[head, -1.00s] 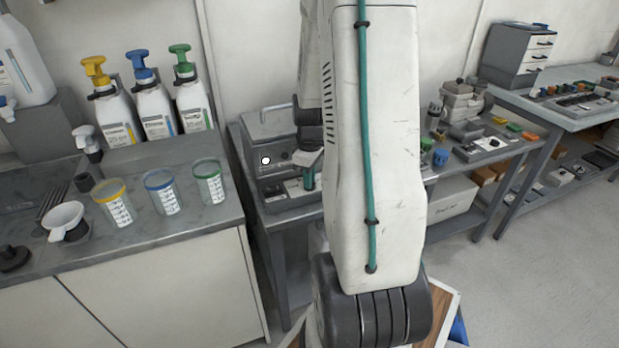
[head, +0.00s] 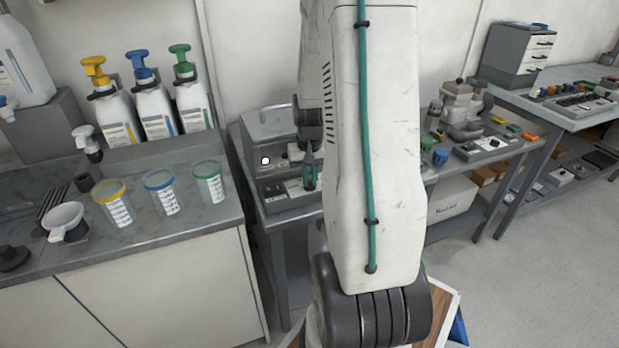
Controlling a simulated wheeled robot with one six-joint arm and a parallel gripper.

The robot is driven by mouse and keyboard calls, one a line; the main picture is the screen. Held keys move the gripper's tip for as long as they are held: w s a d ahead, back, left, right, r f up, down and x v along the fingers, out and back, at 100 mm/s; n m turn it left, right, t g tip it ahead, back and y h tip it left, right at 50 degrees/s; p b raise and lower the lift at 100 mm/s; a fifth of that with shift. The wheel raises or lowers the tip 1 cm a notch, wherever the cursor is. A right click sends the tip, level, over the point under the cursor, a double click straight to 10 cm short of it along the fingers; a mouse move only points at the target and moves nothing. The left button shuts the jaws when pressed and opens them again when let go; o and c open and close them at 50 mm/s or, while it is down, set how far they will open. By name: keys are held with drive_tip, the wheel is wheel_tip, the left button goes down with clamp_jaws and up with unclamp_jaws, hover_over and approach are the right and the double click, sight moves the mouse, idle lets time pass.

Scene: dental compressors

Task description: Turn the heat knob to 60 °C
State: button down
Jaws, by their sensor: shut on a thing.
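The grey heating unit (head: 268,128) stands on the bench left of my arm in the head view. Its front carries a small white round dial (head: 265,160). My gripper (head: 290,154) is at the unit's front, just right of that dial, small and partly behind my own arm. It is shut on what seems to be the heat knob, which it covers. The knob's pointer and the temperature marks cannot be read.
A green-handled tool (head: 310,176) stands close to my gripper, in front of the unit. Measuring cups (head: 164,193) and pump bottles (head: 151,107) are on the left counter. Small parts and devices (head: 481,147) lie on the right bench.

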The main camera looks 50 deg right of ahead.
sight(310, 181)
drive_tip(key=m, duration=0.5)
drive_tip(key=shift+m, duration=2.4)
drive_tip(key=c, duration=1.4)
unclamp_jaws()
drive_tip(key=shift+c, duration=0.2)
wheel_tip(310, 181, up, 8)
drive_tip(key=shift+f, duration=0.1)
